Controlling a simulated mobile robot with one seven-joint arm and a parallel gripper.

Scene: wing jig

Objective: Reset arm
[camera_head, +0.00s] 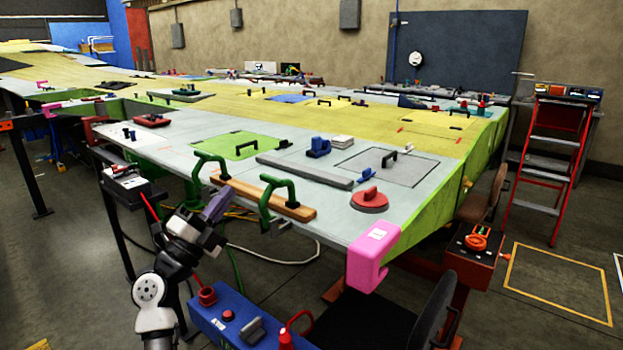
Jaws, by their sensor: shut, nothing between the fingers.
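My arm rises from the bottom of the picture at lower left, in white and dark grey links. My gripper (217,208) is at its upper end, shut and empty. In the picture it lies just below the near edge of the wing panel (330,205), close to a green clamp (210,163) and the left end of a wooden bar (262,197). I cannot tell the exact gap between the gripper and the clamp. Nothing is held.
A second green clamp (277,195) and a pink corner guard (372,258) are at the wing's near edge. A blue case (235,318) stands below my gripper, beside a dark chair (400,315). A red stepladder (553,150) is at right.

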